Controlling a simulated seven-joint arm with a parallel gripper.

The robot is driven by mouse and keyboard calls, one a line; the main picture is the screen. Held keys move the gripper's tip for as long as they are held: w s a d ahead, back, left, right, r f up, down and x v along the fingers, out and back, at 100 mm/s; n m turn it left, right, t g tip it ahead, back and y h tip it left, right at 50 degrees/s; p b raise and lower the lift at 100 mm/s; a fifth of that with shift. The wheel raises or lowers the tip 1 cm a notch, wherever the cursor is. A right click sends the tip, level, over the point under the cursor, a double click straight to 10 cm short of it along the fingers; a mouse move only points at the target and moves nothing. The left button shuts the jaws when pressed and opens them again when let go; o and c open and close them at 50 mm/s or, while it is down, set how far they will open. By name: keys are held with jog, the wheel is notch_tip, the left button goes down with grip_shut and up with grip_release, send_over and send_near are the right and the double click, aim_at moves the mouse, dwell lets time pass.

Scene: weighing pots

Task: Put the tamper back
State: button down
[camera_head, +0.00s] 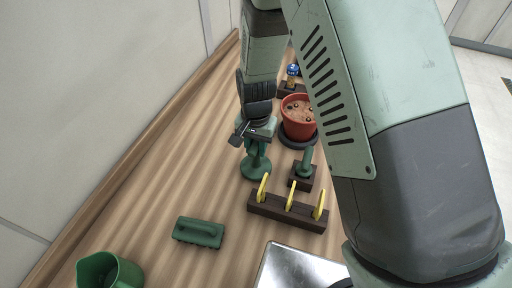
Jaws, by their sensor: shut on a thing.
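The green tamper (256,166), with a round flat foot and a narrow stem, is upright below my gripper (254,138). My gripper is shut on its upper part and hides the top of it. I cannot tell whether the foot touches the table or hangs just above it. To the right, a small dark wooden block (303,181) carries another green upright piece (306,160). In front of the tamper is a dark wooden rack (286,213) with yellow upright prongs (291,195).
A red pot of soil (299,127) stands on a dark saucer (297,142) behind. A small blue item (293,70) is farther back. The wooden table left of the tamper is clear.

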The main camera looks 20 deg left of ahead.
jog(key=shift+f, duration=0.45)
jog(key=shift+f, duration=0.15)
jog(key=c, duration=0.8)
grip_release()
jog(key=shift+c, duration=0.2)
notch_tip(320, 180, up, 12)
jog(key=shift+r, duration=0.2)
jog(key=d+r+t, duration=0.1)
jog(key=d+r, duration=0.7)
jog(key=r, duration=0.3)
jog(key=s+d+r+t, duration=0.2)
jog(key=s+d+r, duration=0.4)
jog(key=s+d, duration=0.2)
jog(key=s+d+r+t, duration=0.2)
jog(key=s+d+r, duration=0.5)
jog(key=d, duration=0.3)
jog(key=shift+s+d+t, duration=0.3)
jog(key=shift+s, duration=0.15)
